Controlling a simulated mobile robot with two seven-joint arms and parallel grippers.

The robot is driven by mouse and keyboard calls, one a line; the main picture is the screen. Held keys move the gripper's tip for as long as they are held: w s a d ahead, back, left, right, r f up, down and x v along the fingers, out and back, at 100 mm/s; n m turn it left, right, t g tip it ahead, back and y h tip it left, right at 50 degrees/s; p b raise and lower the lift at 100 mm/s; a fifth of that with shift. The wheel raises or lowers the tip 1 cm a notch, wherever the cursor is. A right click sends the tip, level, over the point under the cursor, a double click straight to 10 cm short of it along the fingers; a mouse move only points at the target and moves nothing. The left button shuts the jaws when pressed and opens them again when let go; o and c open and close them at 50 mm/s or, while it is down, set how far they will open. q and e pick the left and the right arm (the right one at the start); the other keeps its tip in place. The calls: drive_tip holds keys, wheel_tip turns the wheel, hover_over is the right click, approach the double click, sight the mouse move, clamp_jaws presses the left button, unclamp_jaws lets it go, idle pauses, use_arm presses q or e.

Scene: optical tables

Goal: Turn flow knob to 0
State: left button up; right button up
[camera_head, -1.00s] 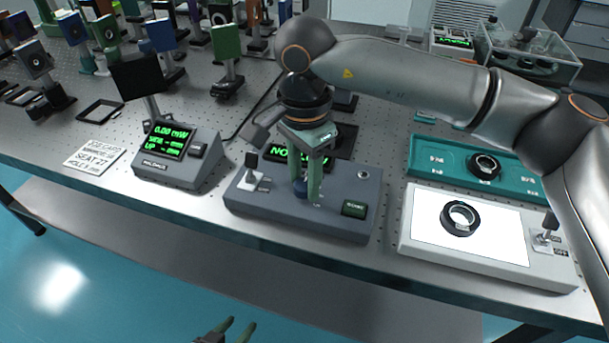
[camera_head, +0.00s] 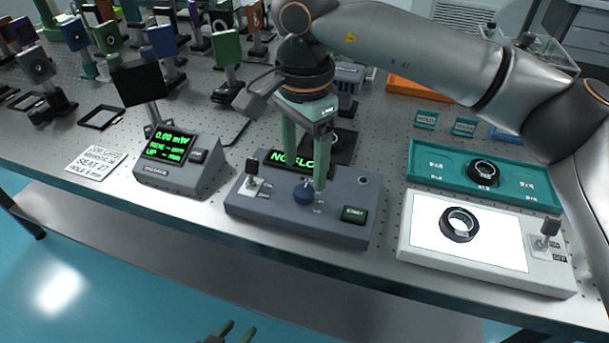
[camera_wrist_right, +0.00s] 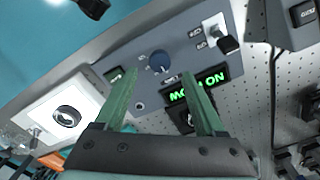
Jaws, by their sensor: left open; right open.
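The blue round knob (camera_head: 303,194) sits on the grey control box (camera_head: 265,203) in the middle of the bench. The knob also shows in the right wrist view (camera_wrist_right: 160,62). My right gripper (camera_head: 304,172) is open above the box, with its green fingers spread and nothing between them. In the right wrist view its fingertips (camera_wrist_right: 158,77) lie either side of the knob's line and look apart from it. The knob's pointer setting is too small to read. My left gripper (camera_head: 238,331) is open and empty at the bottom edge, away from the bench.
A lit green display (camera_head: 288,160) on the box is partly hidden by my right fingers. A power meter (camera_head: 175,160) stands left; a white light panel (camera_head: 425,220) stands right.

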sight(304, 190)
wheel_tip(304, 190, up, 8)
drive_tip(key=shift+f+p, duration=0.25)
drive_tip(key=shift+p, duration=0.15)
